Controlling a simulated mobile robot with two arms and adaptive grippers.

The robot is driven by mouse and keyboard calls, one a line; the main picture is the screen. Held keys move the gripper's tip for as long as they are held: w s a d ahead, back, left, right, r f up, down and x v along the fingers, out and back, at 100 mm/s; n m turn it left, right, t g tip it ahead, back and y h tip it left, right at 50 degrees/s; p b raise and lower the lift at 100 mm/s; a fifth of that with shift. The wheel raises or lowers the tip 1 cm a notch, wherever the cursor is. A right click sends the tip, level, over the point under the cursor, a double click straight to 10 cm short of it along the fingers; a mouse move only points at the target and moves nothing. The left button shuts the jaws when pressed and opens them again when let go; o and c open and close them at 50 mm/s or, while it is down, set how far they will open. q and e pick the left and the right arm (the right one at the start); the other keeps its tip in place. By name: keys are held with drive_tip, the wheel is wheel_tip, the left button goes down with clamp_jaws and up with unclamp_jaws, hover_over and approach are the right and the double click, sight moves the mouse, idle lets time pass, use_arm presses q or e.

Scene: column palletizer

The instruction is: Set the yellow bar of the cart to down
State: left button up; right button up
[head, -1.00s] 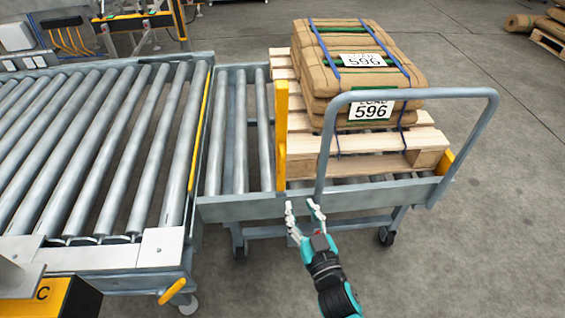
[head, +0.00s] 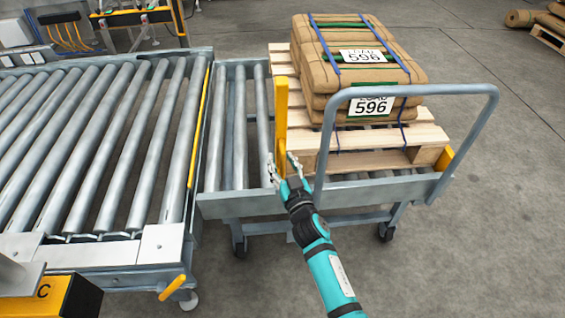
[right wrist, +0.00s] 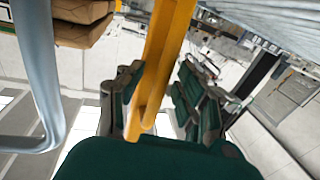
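The yellow bar (head: 282,115) of the cart (head: 245,205) stands upright at the left end of the cart's load. My right gripper (head: 281,168) is at the lower part of this bar, on its near side. In the right wrist view the bar (right wrist: 168,50) runs between the two spread fingers (right wrist: 158,100), with a gap showing on the right side. The gripper is open; I cannot tell whether a finger touches the bar. My left gripper is not in view.
A wooden pallet (head: 425,135) with stacked brown sacks (head: 318,75) sits on the cart, right of the bar. The cart's grey handle (head: 488,120) arches close to my right gripper. A roller conveyor (head: 100,140) adjoins on the left.

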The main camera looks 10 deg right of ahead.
sight(281, 142)
clamp_jaws()
drive_tip(key=shift+f, duration=0.1)
idle(0.4)
drive_tip(key=shift+w+r+g+p, duration=0.3)
drive_tip(key=shift+w+r+p, duration=0.25)
drive_tip(key=shift+p, duration=0.9)
drive_tip(key=w+r+g+p, duration=0.1)
drive_tip(key=w+p, duration=0.1)
drive_tip(key=p, duration=0.2)
drive_tip(key=w+r+g+p, duration=0.1)
drive_tip(key=p, duration=0.2)
drive_tip(key=shift+w+d+m+p, duration=0.1)
drive_tip(key=shift+w+m+p, duration=0.2)
drive_tip(key=shift+w+p, duration=0.1)
drive_tip(key=w+f+g+p, duration=0.1)
drive_tip(key=w+g+p, duration=0.2)
drive_tip(key=w, duration=0.4)
drive_tip(key=shift+f+m+g+h+p, duration=0.3)
drive_tip(key=shift+g+h+p, duration=0.1)
drive_tip(key=shift+g, duration=0.1)
